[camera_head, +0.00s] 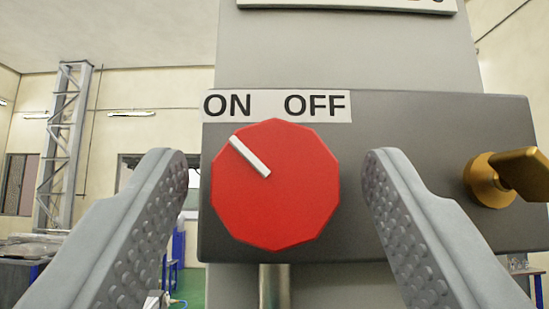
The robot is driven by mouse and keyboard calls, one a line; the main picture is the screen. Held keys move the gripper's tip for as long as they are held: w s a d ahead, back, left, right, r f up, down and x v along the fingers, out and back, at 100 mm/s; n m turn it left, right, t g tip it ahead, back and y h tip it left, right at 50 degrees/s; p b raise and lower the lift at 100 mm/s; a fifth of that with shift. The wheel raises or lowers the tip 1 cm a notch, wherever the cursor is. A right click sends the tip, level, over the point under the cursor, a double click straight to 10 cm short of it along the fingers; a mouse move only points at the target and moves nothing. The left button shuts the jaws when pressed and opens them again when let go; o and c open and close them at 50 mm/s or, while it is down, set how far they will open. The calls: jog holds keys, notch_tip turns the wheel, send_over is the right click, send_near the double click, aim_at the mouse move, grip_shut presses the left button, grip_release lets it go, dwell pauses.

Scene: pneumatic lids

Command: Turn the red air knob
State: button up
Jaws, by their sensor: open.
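The red air knob (275,205) is a flat, many-sided disc on the front of a dark grey box (410,125). A white marker line on its face runs from near the centre to the upper left, towards the word ON. A white label (278,106) above it reads ON at left and OFF at right. My gripper (280,168) is open, with one studded finger on each side of the knob. A gap shows between each finger and the knob in the picture; depth is hard to tell. Nothing is between the fingers but the view of the knob.
A brass key-shaped handle (500,178) sticks out of the box to the right of my right finger. A grey column (345,50) stands behind the box. A metal pipe (274,287) runs down below the knob. A lattice tower (64,145) stands far off at left.

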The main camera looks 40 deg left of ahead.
jog(key=c, duration=1)
